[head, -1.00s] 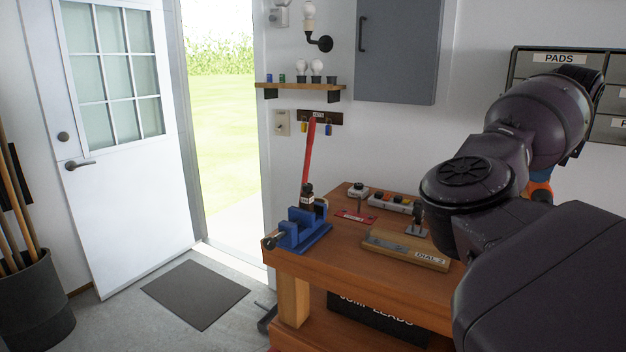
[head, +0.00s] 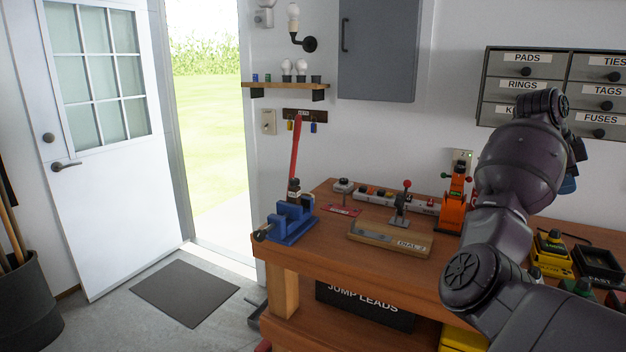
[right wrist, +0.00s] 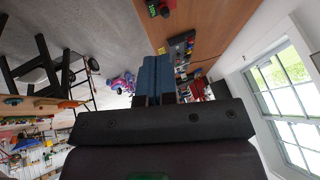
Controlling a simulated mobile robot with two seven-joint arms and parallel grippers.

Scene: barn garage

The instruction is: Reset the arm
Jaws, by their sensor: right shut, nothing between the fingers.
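My right arm rises from the lower right of the head view in front of the workbench (head: 330,227). Its right gripper is mostly hidden behind the dark arm links; a bluish part of it (head: 570,184) shows at their right edge. In the right wrist view the blue fingers of the right gripper (right wrist: 154,72) lie together, shut with nothing between them. They point out over the room, beside a wooden bench top. My left gripper is in neither view.
Labelled drawers (head: 525,72) hang behind the arm. Clear floor and a mat (head: 185,292) lie left.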

